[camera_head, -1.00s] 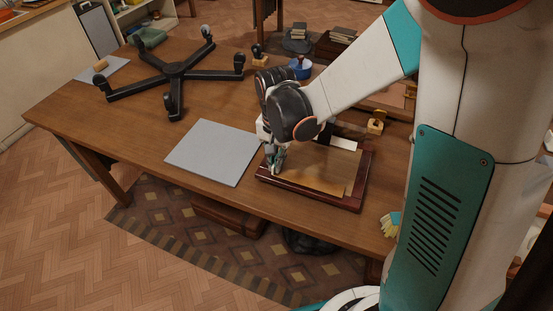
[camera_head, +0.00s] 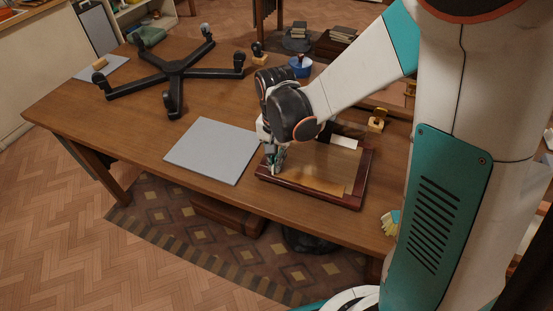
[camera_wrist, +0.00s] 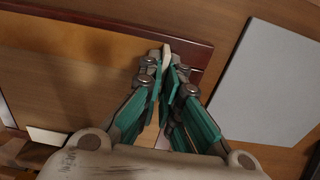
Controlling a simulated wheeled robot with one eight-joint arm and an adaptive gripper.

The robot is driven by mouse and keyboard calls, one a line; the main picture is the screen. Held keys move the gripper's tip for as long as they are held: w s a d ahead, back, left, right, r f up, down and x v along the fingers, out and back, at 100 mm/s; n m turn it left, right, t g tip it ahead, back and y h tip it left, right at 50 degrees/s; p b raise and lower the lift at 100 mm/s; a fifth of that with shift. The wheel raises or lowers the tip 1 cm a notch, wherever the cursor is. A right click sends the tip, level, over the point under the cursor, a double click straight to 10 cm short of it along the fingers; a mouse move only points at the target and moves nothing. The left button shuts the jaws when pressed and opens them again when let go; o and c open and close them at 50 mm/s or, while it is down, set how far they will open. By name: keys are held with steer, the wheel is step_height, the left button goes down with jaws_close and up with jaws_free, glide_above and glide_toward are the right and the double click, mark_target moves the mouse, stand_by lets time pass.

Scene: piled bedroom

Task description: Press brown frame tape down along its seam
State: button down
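A dark red picture frame (camera_head: 310,197) lies flat on the wooden table with a brown backing (camera_head: 325,165) inside it. A lighter brown band (camera_head: 325,186) runs along the backing's front side; I cannot tell tape from backing for sure. My gripper (camera_head: 274,168) points down at the frame's left end. In the wrist view my gripper (camera_wrist: 166,62) has its fingers close together on a small pale flat piece (camera_wrist: 166,52), whose tip lies over the frame's dark red rail (camera_wrist: 115,32). I cannot tell whether the tip touches the rail. The fingers hide part of the backing (camera_wrist: 70,58).
A grey board (camera_head: 213,150) lies left of the frame, and shows in the wrist view (camera_wrist: 270,85). A black star-shaped chair base (camera_head: 175,72), a blue round container (camera_head: 300,66) and a wooden block piece (camera_head: 377,121) are on the table. Yellow gloves (camera_head: 391,222) lie at the right edge.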

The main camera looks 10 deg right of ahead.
steer(key=c, duration=1.7)
jaws_free()
steer(key=shift+r, duration=0.1)
step_height(320, 180, up, 12)
steer(key=shift+f, duration=0.1)
step_height(320, 180, up, 4)
steer(key=n+t, duration=0.3)
glide_above(295, 181)
steer(key=shift+s+d+r+n+t, duration=0.15)
steer(key=shift+s+d+n+t, duration=0.55)
steer(key=shift+s, duration=0.55)
steer(key=shift+s+d+r+n+t, duration=0.2)
steer(key=shift+s+d+n+t, duration=0.4)
steer(key=shift+s, duration=0.7)
steer(key=shift+s+d+r+n+t, duration=0.15)
steer(key=shift+s+d+n+t, duration=0.3)
steer(key=shift+s+n+t, duration=0.6)
